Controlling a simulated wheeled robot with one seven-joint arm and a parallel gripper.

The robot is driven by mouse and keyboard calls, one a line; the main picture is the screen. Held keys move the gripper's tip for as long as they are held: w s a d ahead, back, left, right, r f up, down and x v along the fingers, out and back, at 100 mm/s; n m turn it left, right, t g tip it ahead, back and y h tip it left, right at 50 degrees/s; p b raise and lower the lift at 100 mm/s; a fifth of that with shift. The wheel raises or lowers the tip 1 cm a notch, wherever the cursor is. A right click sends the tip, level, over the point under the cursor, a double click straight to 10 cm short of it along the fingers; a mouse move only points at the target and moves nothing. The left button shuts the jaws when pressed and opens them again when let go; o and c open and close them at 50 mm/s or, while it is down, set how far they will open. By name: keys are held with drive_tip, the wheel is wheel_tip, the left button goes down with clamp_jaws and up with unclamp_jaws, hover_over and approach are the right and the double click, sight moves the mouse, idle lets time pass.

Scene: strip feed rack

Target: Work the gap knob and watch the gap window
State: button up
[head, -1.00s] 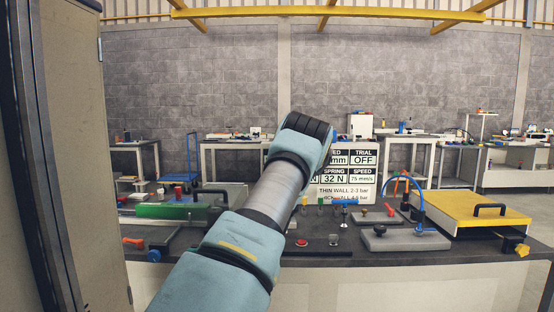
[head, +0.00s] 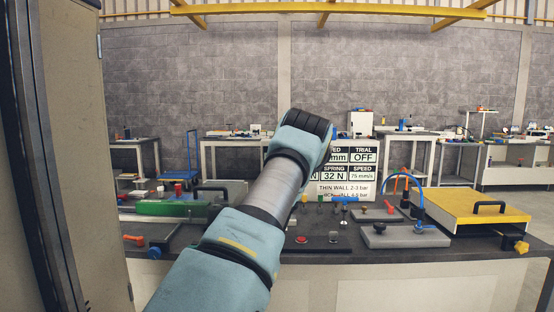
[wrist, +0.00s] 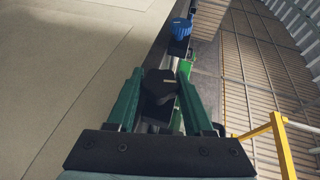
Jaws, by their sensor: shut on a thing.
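My gripper (wrist: 160,74) shows in the wrist view with its two green fingers on either side of a black knob-like piece (wrist: 158,92). It is shut on this piece; I cannot tell for sure that it is the gap knob. In the head view my arm hides the gripper and what it holds. A black-and-white display board (head: 364,156) stands at the back of the bench. It reads TRIAL OFF, SPRING 32 N and SPEED 75 mm/s. Its left side, with a cell ending in "mm", is partly behind my arm. I cannot make out a separate gap window.
A blue knob (wrist: 181,28) lies beyond the fingertips in the wrist view. On the dark bench are a green rail (head: 165,208), a red button (head: 301,239), a blue hose arch (head: 417,190) and a yellow plate (head: 482,207). A tall cabinet (head: 70,120) stands close on the left.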

drive_tip(key=o, duration=0.9)
drive_tip(key=shift+s+p, duration=0.8)
drive_tip(key=shift+s, duration=2.2)
drive_tip(key=o, duration=0.3)
